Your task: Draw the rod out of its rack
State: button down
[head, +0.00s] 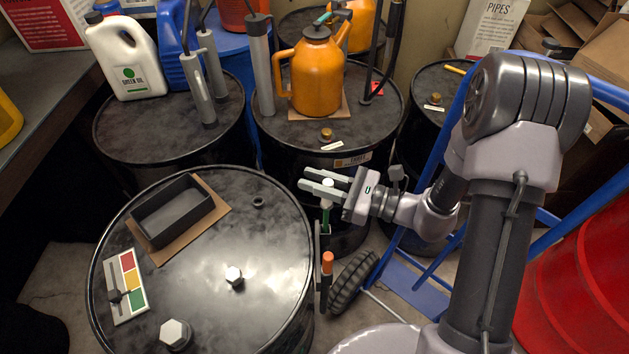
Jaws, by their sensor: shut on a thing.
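My gripper (311,179) reaches in from the right and is shut on a thin upright rod (326,218) beside the front drum. A narrow dark rack (318,240) stands at the drum's right edge, under the gripper. An orange-topped piece (327,263) also sits at the rack. The rod's lower end is hard to make out, so I cannot tell how far it sits in the rack.
The front black drum (265,325) carries an open dark tray (160,243), a coloured card (137,296) and bolt caps. An orange oil can (316,75) stands on the drum behind. A blue hand truck (412,290) with a black wheel (350,282) is close at the right, near a red drum (585,270).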

notch_tip(320, 180, up, 11)
jog(key=p, duration=0.8)
jog(key=shift+r, duration=0.15)
notch_tip(320, 180, up, 10)
jog(key=p, duration=0.7)
jog(key=shift+f, duration=0.2)
jog(key=shift+r, duration=0.1)
